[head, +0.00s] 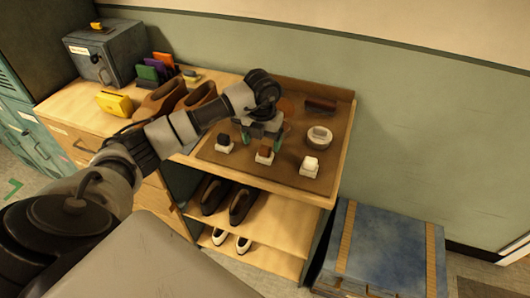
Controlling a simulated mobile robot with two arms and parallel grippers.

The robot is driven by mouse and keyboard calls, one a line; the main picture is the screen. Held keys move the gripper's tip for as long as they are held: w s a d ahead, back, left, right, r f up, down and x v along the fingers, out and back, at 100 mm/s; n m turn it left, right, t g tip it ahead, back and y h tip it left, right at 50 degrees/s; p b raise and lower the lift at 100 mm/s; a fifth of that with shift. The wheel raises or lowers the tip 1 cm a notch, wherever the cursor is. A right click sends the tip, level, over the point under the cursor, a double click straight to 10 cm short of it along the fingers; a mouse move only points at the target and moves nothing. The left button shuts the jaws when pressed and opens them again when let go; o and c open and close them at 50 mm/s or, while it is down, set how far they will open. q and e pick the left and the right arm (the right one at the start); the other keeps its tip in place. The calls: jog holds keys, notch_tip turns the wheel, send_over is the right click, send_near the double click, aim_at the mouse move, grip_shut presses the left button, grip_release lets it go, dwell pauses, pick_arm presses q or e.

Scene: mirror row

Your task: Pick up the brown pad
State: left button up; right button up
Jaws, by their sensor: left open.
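The brown pad (265,152) sits on a small pale block on the brown mat (285,178) that covers the bench top. A black pad (224,140) on a similar block is to its left, and a white pad (311,163) is to its right. My left gripper (262,138) is open, with green-tipped fingers pointing down. In the head view it shows just behind and above the brown pad; I cannot tell the exact height gap. Nothing shows between its fingers. My right gripper is not in view.
A round pale tin (319,136) and a dark brush (320,105) lie on the mat's right side. Brown shoes (163,97), a yellow box (114,104) and a grey metal box (101,54) stand left. Shoes (214,195) fill lower shelves. A blue case (380,250) stands right.

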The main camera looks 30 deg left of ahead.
aim_at(265, 147)
pick_arm(q)
jog(key=shift+w+d+f+p, duration=0.15)
jog(key=shift+f+p, duration=0.3)
jog(key=shift+f, duration=0.9)
jog(key=shift+w+d+f+p, duration=0.1)
jog(key=shift+f+p, duration=0.35)
jog(key=shift+f, duration=0.9)
jog(key=c, duration=1)
jog(key=shift+r, duration=0.1)
notch_tip(265, 147, up, 4)
jog(key=shift+b, duration=0.85)
jog(key=d+r+b, duration=0.2)
jog(key=d+r, duration=0.5)
jog(key=d, duration=0.4)
jog(key=shift+d, duration=0.4)
jog(key=shift+w, duration=0.1)
jog(key=o, duration=0.4)
jog(key=c, duration=0.3)
